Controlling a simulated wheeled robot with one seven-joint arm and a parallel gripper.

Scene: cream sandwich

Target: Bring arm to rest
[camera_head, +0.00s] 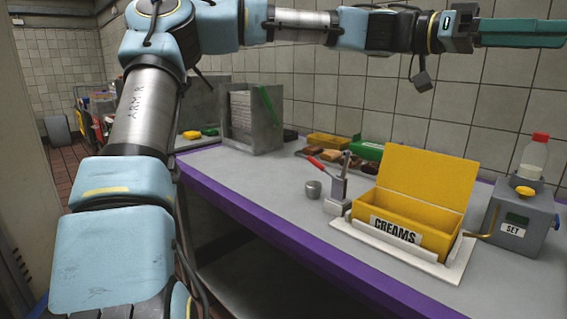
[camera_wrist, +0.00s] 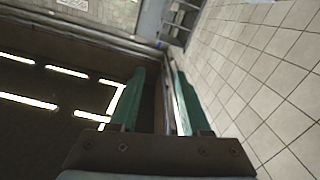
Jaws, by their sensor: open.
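My gripper (camera_head: 522,34) is at the upper right of the head view, high above the table and apart from everything on it. My arm reaches across the top of that view with its last links nearly level. In the wrist view, the two green fingers of my gripper (camera_wrist: 158,98) stand apart with nothing between them. The wrist view looks along a tiled wall (camera_wrist: 275,60) on its right, with bright strips of light on a dark surface at left.
A purple-edged table (camera_head: 250,205) stands below my arm. Tiled wall stands behind.

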